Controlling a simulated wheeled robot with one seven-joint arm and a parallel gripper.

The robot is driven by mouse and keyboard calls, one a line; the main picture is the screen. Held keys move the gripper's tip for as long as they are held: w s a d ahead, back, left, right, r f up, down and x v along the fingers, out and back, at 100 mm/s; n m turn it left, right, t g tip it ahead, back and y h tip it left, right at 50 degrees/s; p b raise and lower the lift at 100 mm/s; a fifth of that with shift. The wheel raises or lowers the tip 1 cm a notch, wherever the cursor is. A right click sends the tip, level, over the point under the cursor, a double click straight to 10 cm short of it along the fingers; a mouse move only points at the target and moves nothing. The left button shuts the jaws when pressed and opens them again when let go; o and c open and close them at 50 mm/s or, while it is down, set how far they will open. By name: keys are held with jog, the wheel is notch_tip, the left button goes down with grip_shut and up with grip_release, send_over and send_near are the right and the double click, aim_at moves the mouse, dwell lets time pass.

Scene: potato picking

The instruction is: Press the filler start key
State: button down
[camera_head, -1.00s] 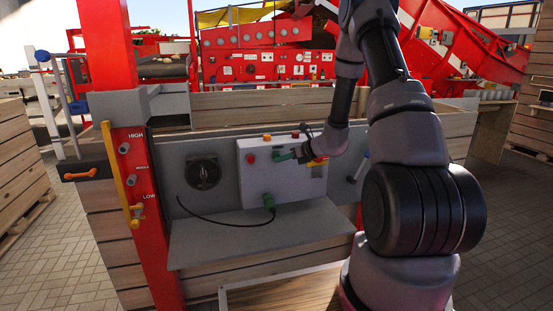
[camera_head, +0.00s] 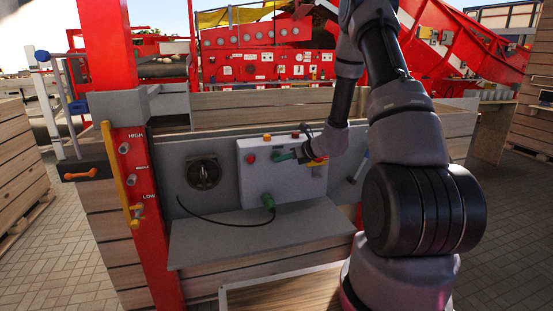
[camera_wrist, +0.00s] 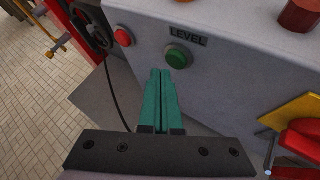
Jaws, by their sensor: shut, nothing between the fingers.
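A grey control box (camera_head: 258,184) is fixed to the grey panel in the head view. In the wrist view, its face carries a green button (camera_wrist: 178,57) under the word LEVEL and a red button (camera_wrist: 122,37) to the left. The red button also shows in the head view (camera_head: 250,158). My gripper (camera_wrist: 160,72) has its two teal fingers shut together, with nothing between them. Their tips are just below and left of the green button; I cannot tell whether they touch it. In the head view, my gripper (camera_head: 278,157) is at the box's face and hides the green button.
A red and yellow switch (camera_wrist: 300,135) sits right of my fingers in the wrist view. A black rotary switch (camera_head: 203,172) is left of the box. A grey shelf (camera_head: 260,236) and black cable (camera_head: 225,222) lie below.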

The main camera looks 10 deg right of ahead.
jog(key=shift+w, duration=0.1)
jog(key=shift+w, duration=0.35)
jog(key=shift+w, duration=0.4)
dwell(0.7)
dwell(0.4)
jog(key=shift+s, duration=0.8)
jog(key=s, duration=0.5)
jog(key=shift+d, duration=0.1)
dwell(0.4)
